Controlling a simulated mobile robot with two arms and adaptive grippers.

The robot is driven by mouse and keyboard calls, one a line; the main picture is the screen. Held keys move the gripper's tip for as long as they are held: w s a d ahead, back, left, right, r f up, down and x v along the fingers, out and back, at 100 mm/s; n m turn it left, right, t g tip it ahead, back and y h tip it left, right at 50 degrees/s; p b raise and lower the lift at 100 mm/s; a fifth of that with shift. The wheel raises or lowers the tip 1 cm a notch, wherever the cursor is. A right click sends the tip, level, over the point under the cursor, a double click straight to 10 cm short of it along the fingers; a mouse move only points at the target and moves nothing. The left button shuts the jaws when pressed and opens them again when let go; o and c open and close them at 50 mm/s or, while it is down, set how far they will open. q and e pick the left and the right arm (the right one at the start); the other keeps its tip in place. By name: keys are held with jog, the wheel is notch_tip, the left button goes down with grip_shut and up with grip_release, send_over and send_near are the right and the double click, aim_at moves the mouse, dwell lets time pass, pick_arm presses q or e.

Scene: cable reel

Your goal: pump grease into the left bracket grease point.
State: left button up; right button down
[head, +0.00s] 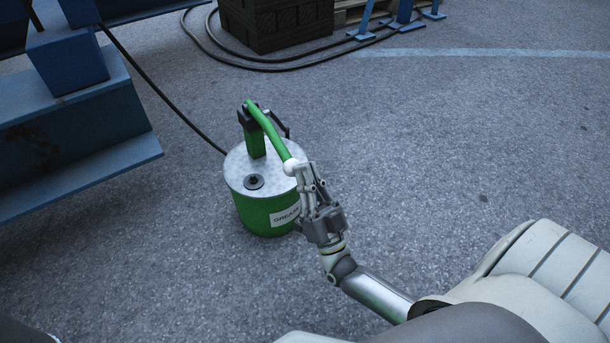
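The green grease pump (265,212) stands upright on the ground, with a grey lid and a label that begins "GREASE". Its green pump lever (268,132) slopes down to the right and ends in a white knob (290,166). My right gripper (308,170) is at this knob, its fingertips against or right beside it. I cannot tell whether the fingers are closed on it. A black hose (160,92) runs from behind the pump up to the blue steel structure (80,135) at the left. I cannot make out a grease point. My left gripper is not in view.
A dark crate (275,25) stands at the back, with black cables (225,57) looping on the ground before it. Blue stand feet (362,35) are to its right. The grey pavement (470,140) right of the pump is clear.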

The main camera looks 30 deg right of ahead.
jog(key=shift+f+g, duration=0.3)
jog(key=shift+f, duration=0.45)
jog(key=v, duration=0.6)
jog(key=shift+s, duration=0.45)
jog(key=shift+r+h, duration=0.1)
jog(key=shift+h, duration=0.2)
dwell(0.6)
